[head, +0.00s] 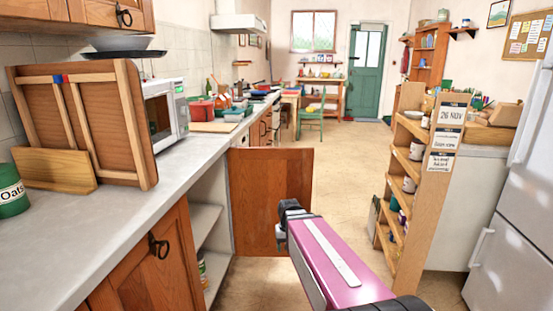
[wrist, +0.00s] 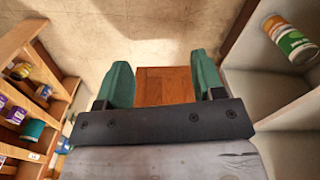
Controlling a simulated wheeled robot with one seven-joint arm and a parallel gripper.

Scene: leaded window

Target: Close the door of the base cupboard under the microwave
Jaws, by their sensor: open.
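The base cupboard door (head: 268,190) is a brown wooden panel. It stands wide open, sticking out from the counter front across the floor, beyond the microwave (head: 165,112). The open cupboard (head: 204,218) shows pale shelves inside. My gripper (head: 284,228) is in front of the door's lower right part in the head view; its fingertips are hard to make out there. In the wrist view my gripper (wrist: 164,78) has two green fingers spread apart with nothing between them. A brown wooden surface (wrist: 165,88), apparently the door, shows beyond the gap. I cannot tell whether they touch.
A can (wrist: 293,42) stands on a cupboard shelf at the right of the wrist view. A wooden shelf unit (head: 418,190) with jars stands right of my arm, near the fridge (head: 515,220). A closed cupboard door (head: 150,265) is nearer. Floor beyond is clear.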

